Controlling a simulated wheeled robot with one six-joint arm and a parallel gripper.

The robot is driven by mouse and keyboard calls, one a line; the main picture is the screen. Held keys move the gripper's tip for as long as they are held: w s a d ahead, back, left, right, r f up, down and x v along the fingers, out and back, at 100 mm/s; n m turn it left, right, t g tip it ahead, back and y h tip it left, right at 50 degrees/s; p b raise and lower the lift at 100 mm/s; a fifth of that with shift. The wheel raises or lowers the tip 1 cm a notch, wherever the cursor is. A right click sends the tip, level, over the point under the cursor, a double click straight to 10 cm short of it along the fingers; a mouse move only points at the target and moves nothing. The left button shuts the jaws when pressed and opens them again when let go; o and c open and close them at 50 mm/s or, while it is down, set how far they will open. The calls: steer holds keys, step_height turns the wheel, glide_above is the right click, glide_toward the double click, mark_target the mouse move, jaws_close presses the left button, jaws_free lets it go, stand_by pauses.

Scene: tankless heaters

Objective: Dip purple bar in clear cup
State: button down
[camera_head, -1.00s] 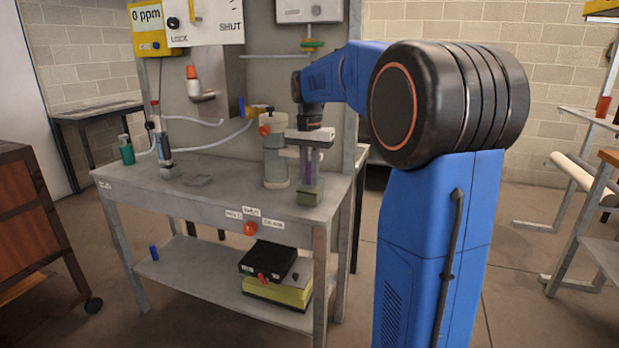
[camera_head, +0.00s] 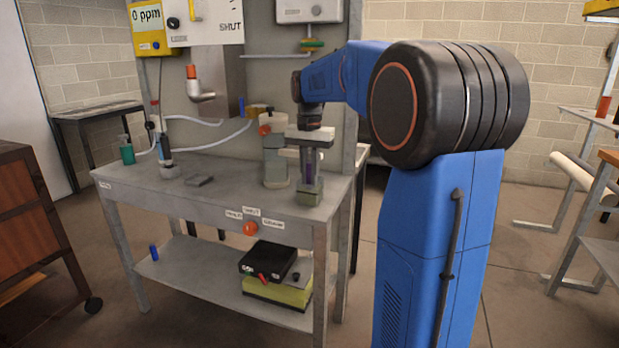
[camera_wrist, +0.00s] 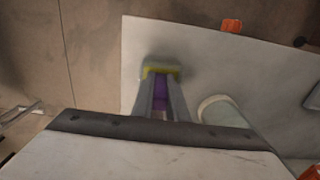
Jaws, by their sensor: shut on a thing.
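My gripper (camera_head: 309,165) points down over the right end of the grey bench. Its fingers are shut on a purple bar (camera_head: 310,167), which shows as a thin strip between them. In the wrist view the purple bar (camera_wrist: 161,95) stands between the two grey fingers. Its lower end is at or over a small greenish cup (camera_head: 309,196) on the bench. The cup's yellowish rim (camera_wrist: 161,70) shows just past the fingertips in the wrist view. I cannot tell how deep the bar sits in it.
A grey-green cylinder (camera_head: 275,165) with an orange part stands just left of my gripper. A flat grey piece (camera_head: 199,181) lies on the bench (camera_head: 230,196), with a clear tube stand (camera_head: 166,160) to its left. The front middle of the bench is clear.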

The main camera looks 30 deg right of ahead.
steer(key=shift+r, duration=5)
